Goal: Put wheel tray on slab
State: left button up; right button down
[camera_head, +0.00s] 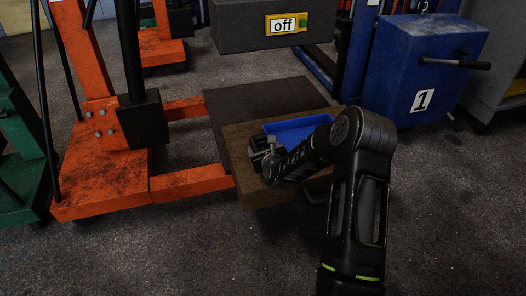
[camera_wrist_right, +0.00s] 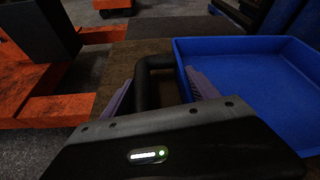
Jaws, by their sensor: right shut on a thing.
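The wheel tray appears as a shallow blue tray (camera_head: 297,126), partly behind my right arm in the head view. It also shows at the right in the wrist view (camera_wrist_right: 245,85). It is over the brown slab (camera_head: 234,146); whether it rests flat on it I cannot tell. My right gripper (camera_head: 266,158) is at the tray's left side. In the wrist view its purple-grey fingers are shut around a black bar handle (camera_wrist_right: 153,75), which seems to meet the tray's left wall. My left gripper is not in view.
A dark plate (camera_head: 260,95) lies behind the brown slab. An orange jack (camera_head: 105,180) stands at the left, its legs reaching toward the slab. A dark block with an "off" sign (camera_head: 258,28) hangs above. A blue cabinet numbered 1 (camera_head: 410,75) stands at the back right. The front floor is clear.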

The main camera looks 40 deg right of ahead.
jog(key=shift+r, duration=0.15)
jog(key=shift+c, duration=1.1)
grip_release()
jog(key=shift+s+r, duration=0.1)
jog(key=shift+s, duration=0.1)
jog(key=p+v, duration=0.5)
jog(key=v, duration=0.6)
jog(key=shift+s+a, duration=0.15)
jog(key=shift+s, duration=0.1)
